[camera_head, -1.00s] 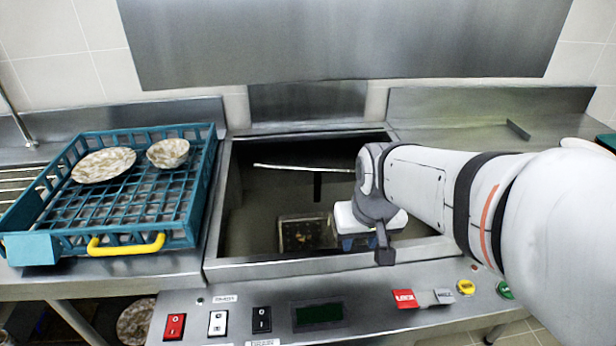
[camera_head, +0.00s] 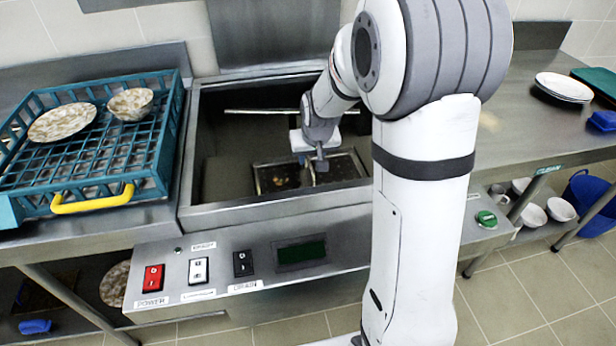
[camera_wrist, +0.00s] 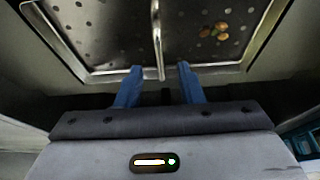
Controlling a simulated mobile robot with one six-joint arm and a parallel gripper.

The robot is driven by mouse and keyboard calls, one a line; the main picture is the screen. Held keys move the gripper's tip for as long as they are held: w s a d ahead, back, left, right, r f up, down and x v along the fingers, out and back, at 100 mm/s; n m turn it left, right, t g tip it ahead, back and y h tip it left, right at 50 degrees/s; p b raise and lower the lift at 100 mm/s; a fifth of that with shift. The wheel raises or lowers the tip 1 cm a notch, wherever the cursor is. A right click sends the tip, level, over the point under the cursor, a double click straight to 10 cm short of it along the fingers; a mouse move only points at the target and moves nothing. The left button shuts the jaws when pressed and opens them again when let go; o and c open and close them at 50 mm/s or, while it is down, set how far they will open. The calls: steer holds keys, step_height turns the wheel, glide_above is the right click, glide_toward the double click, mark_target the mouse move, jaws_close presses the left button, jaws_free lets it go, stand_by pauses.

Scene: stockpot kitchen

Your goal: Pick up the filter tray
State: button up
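The filter tray (camera_head: 283,166) lies low in the dark basin of the machine. It is a perforated metal tray with a raised rim and some food scraps on it. In the wrist view the tray (camera_wrist: 110,35) fills the top, with a thin metal handle bar (camera_wrist: 157,45) running over its middle. My gripper (camera_head: 310,160) is inside the basin above the tray. In the wrist view its two blue fingers (camera_wrist: 157,76) are apart, with the near end of the bar between their tips. I see no grip on it.
A thin rod (camera_head: 260,111) crosses the basin's back. A teal rack (camera_head: 75,165) with a plate and bowl stands left. Switches (camera_head: 198,270) line the front panel. White plates (camera_head: 563,87) sit right.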

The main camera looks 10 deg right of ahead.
steer(key=x, duration=0.2)
steer(key=shift+w+f, duration=0.15)
steer(key=shift+f, duration=0.15)
steer(key=shift+c, duration=0.5)
jaws_close()
stand_by(0.7)
